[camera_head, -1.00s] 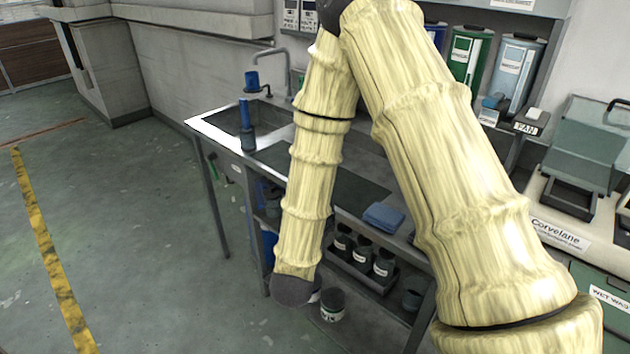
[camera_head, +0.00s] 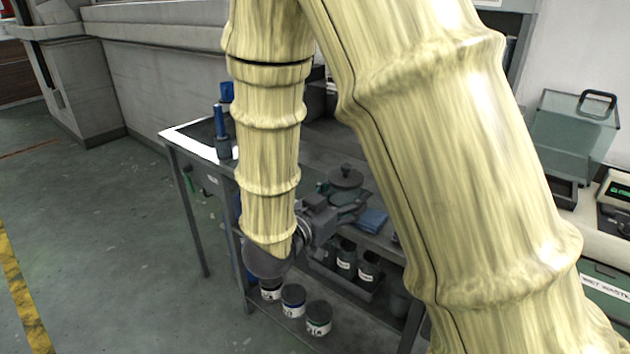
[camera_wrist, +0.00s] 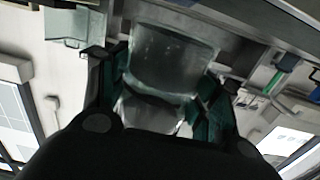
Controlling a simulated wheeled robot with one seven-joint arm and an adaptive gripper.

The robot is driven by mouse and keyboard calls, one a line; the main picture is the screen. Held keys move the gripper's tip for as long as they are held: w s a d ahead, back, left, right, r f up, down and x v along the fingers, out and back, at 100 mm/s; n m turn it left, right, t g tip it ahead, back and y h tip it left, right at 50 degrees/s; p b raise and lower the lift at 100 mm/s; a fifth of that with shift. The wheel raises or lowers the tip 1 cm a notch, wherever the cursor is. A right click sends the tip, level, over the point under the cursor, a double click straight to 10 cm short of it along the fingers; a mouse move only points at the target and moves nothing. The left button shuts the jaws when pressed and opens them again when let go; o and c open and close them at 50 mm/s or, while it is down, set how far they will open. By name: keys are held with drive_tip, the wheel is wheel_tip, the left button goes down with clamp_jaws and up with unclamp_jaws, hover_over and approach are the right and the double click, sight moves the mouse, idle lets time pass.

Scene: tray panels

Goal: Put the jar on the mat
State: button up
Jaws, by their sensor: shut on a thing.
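In the wrist view the clear glass jar (camera_wrist: 170,62) sits between the two dark green fingers of my gripper (camera_wrist: 163,85). My arm hides part of the bench (camera_head: 197,143). I cannot clearly make out the mat; part of the bench top is behind my arm and the jar.
A folded blue cloth (camera_head: 373,220) lies on the bench's right part. Labelled dark jars (camera_head: 346,262) stand in a tray on the lower shelf, and several labelled pots (camera_head: 318,318) stand lower down. A blue-topped bottle (camera_head: 222,135) stands at the bench's left.

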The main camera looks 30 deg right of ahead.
drive_tip(key=w+d, duration=0.2)
drive_tip(key=w, duration=0.2)
drive_tip(key=w+d+f, duration=0.1)
drive_tip(key=w+d, duration=0.1)
drive_tip(key=w, duration=0.2)
drive_tip(key=w+d, duration=0.3)
drive_tip(key=w, duration=0.2)
drive_tip(key=shift+f, duration=1.95)
drive_tip(key=shift+f, duration=0.1)
drive_tip(key=o, duration=1.5)
drive_tip(key=shift+c, duration=0.2)
drive_tip(key=v, duration=1.2)
